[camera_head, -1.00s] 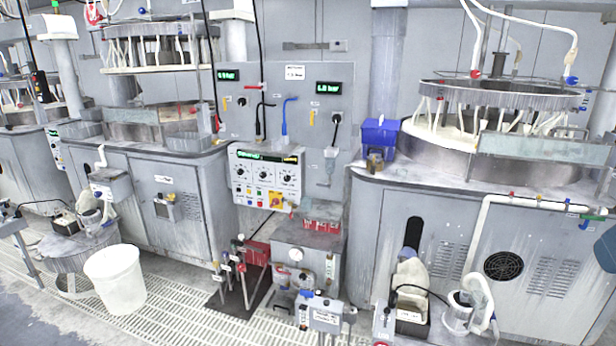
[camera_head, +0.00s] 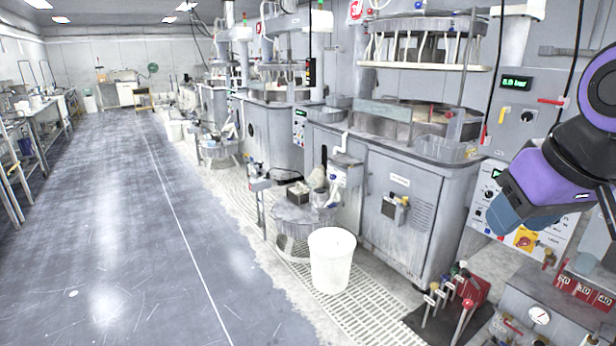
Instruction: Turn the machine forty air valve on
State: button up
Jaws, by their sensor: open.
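A grey wall panel (camera_head: 515,135) at the right carries a lit green pressure display (camera_head: 516,83), a red lever (camera_head: 550,101) lying level and a yellow lever (camera_head: 502,114) standing upright. I cannot tell which lever belongs to machine forty. Red blocks (camera_head: 566,284) with white numbers that look like 40 sit at the lower right, partly cut off. A small stand with several valve handles (camera_head: 455,290) is left of them. My purple and black arm crosses the right edge in front of the control box. My gripper's fingers are not in view.
A control box (camera_head: 550,240) with knobs is partly hidden by my arm. A white bucket (camera_head: 331,260) stands on the floor grating before the grey machine cabinet (camera_head: 400,215). Open grey floor (camera_head: 120,220) runs along the left, with benches (camera_head: 35,140) beyond.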

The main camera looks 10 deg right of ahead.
aim_at(540, 100)
jog(key=i+j, duration=0.1)
jog(key=i, duration=0.6)
jog(key=i+j+u, duration=0.1)
jog(key=i, duration=0.65)
jog(key=i+z, duration=0.3)
jog(key=z, duration=0.15)
jog(key=i+z, duration=0.3)
jog(key=z, duration=0.15)
jog(key=i+j+z, duration=0.1)
jog(key=i+z, duration=0.15)
jog(key=z, duration=0.15)
jog(key=i+l+z, duration=0.2)
jog(key=i+z, duration=0.5)
jog(key=z, duration=0.2)
jog(key=i+z, duration=0.1)
jog(key=z, duration=0.45)
